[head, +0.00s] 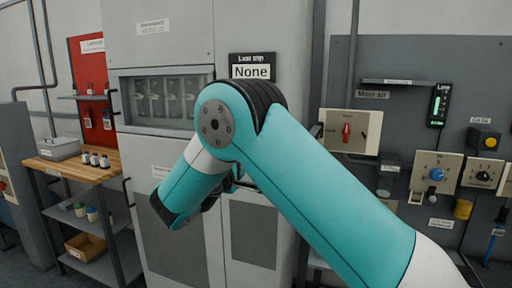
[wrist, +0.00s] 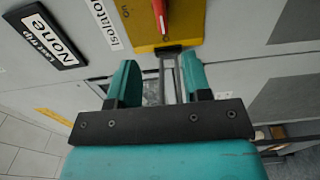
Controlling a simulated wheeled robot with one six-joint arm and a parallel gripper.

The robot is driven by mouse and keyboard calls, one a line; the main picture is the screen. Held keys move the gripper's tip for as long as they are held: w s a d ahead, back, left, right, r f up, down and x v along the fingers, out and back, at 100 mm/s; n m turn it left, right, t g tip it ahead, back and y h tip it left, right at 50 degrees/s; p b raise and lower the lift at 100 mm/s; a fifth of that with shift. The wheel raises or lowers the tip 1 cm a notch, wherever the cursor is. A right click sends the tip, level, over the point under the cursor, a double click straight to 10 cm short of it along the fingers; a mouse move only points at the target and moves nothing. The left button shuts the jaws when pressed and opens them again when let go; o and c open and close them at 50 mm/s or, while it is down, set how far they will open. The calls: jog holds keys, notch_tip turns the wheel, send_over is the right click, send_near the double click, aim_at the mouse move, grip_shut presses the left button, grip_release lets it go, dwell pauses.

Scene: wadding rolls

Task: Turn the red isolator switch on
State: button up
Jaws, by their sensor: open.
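The red isolator switch handle (wrist: 160,14) shows at the top edge of the wrist view, on a yellow plate (wrist: 185,22) beside a label reading "Isolator" (wrist: 101,22). Only part of the handle and plate is in frame, so its on or off setting cannot be told. My gripper (wrist: 157,76) is open and empty, its two teal fingers apart just below the plate in that view. The handle lies beyond the fingertips, not between them. In the head view my teal arm hides the isolator and most of my gripper.
A "Last trip None" sign (head: 252,67) is on the grey cabinet (head: 158,60); it also shows in the wrist view (wrist: 48,36). Another red knob (head: 346,131) sits on a beige plate near "Main air". A wooden bench (head: 75,172) stands left; blue (head: 437,173) and black dials are right.

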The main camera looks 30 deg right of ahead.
jog(key=p+x, duration=0.3)
jog(key=x, duration=1.1)
jog(key=shift+w+d, duration=0.25)
jog(key=shift+d, duration=0.05)
grip_shut()
